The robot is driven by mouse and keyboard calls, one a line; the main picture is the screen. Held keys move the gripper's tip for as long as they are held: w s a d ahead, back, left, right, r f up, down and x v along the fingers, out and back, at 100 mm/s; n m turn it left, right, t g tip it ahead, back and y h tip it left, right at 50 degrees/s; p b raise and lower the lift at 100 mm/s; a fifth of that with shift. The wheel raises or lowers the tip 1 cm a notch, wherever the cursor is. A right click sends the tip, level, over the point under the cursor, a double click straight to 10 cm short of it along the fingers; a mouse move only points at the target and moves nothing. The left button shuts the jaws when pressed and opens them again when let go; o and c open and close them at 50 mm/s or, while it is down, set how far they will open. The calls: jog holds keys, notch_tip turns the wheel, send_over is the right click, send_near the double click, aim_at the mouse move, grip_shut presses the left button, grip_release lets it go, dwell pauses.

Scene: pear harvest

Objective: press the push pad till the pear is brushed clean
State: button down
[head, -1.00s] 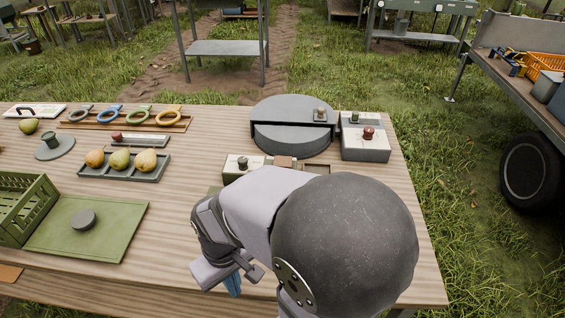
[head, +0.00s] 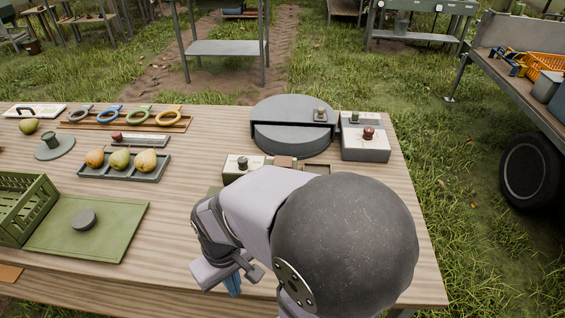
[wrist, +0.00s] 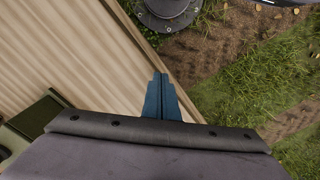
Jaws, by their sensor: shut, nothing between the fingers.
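My gripper (head: 233,287) hangs at the table's near edge, its blue fingers shut and empty. In the wrist view the fingers (wrist: 160,88) point down past the table edge, touching nothing. A low device with a pale box (head: 240,168) and a reddish-brown pad (head: 285,162) stands behind my arm, which hides much of it. I cannot tell for sure whether this is the push pad. Three pears (head: 120,160) sit in a grey tray (head: 112,174) at the left, and a green pear (head: 28,126) lies at the far left. No pear shows at the device.
A round grey turntable-like drum (head: 292,138) and a grey box with a red knob (head: 366,148) stand at the back right. A green crate (head: 32,200) and green mat (head: 110,236) lie at left. The table's middle (head: 165,210) is clear.

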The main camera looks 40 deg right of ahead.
jog(key=shift+r, duration=0.1)
jog(key=shift+w+r+m+p, duration=0.35)
jog(key=shift+r+m+p, duration=0.05)
jog(key=shift+m+p, duration=0.1)
jog(key=w+r+m+y+p, duration=0.2)
jog(key=w+r+m+p, duration=0.1)
jog(key=shift+w+r+m+t+p, duration=0.2)
jog(key=shift+w+m+t+p, duration=0.1)
jog(key=shift+w+m+p, duration=0.1)
jog(key=w+d+r+m+t+p, duration=0.2)
jog(key=w+d+r+m+p, duration=0.1)
jog(key=w+d+m+p, duration=0.1)
jog(key=w+d+r+m+t+p, duration=0.2)
jog(key=w+d+r+m+p, duration=0.2)
jog(key=w+d+m, duration=0.2)
jog(key=w+d+r+m+t+p, duration=0.2)
jog(key=w+d+r+m+p, duration=0.1)
jog(key=d, duration=0.6)
jog(key=shift+w+r+m+t+p, duration=0.2)
jog(key=shift+w+m+p, duration=0.1)
jog(key=shift+w+m, duration=0.45)
jog(key=shift+w+r+m+t+p, duration=0.1)
jog(key=shift+w+m+t+p, duration=0.25)
jog(key=shift+m, duration=0.6)
jog(key=d+r+m+t+h+p, duration=0.1)
jog(key=d+m, duration=0.5)
jog(key=d, duration=0.7)
jog(key=shift+s+r+m+h+p, duration=0.15)
jog(key=shift+r+m+h+p, duration=0.15)
jog(key=shift+r+h+p, duration=0.65)
